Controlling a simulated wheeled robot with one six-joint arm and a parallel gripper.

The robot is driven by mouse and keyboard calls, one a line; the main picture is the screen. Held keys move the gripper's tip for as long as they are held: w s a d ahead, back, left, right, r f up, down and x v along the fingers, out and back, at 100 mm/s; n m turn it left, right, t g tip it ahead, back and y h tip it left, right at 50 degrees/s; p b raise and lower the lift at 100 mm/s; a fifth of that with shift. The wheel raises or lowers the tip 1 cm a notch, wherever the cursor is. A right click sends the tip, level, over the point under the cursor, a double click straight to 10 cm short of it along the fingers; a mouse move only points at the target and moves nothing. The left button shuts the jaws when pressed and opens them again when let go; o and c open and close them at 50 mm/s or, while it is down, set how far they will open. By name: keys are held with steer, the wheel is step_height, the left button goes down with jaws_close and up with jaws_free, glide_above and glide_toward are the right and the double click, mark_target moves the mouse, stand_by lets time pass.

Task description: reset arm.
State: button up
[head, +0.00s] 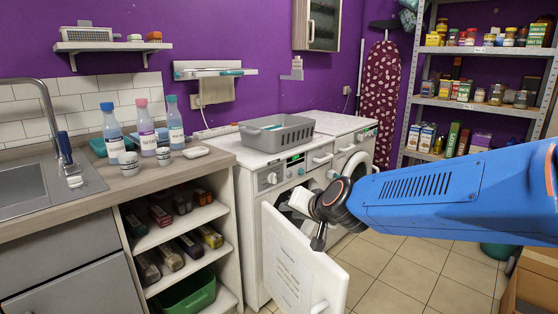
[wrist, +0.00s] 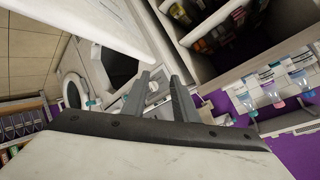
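My arm (head: 450,195) reaches in from the right of the head view, with a blue link. My gripper (head: 318,238) is beside the upper right edge of an open white door (head: 290,262), in front of the washing machines. In the wrist view my gripper (wrist: 163,78) shows two grey fingers apart, with nothing seen between them. The white door (wrist: 95,25) crosses the top left of the wrist view, apart from the fingers there. Whether my gripper touches the door cannot be told from the head view.
Two white machines (head: 268,180) stand behind the door, with a grey basket (head: 277,138) on top. An open shelf unit (head: 228,262) and a counter with bottles (head: 148,125) are at left. A stocked rack (head: 406,100) is at right. Tiled floor (head: 385,265) is clear in front.

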steer(key=s+d+f+n+g+h, duration=0.1)
steer(key=s+d+f+g+h, duration=0.1)
steer(key=s+d, duration=1)
steer(key=s+d+f+n+g+h, duration=0.1)
steer(key=s+d+f+g+h, duration=0.2)
steer(key=s+d, duration=1)
steer(key=s+f, duration=0.2)
steer(key=s, duration=0.3)
steer(key=shift+s+d+f+n+g, duration=0.2)
steer(key=shift+f+n+g, duration=0.1)
steer(key=shift+n+g, duration=0.1)
steer(key=shift+w, duration=0.1)
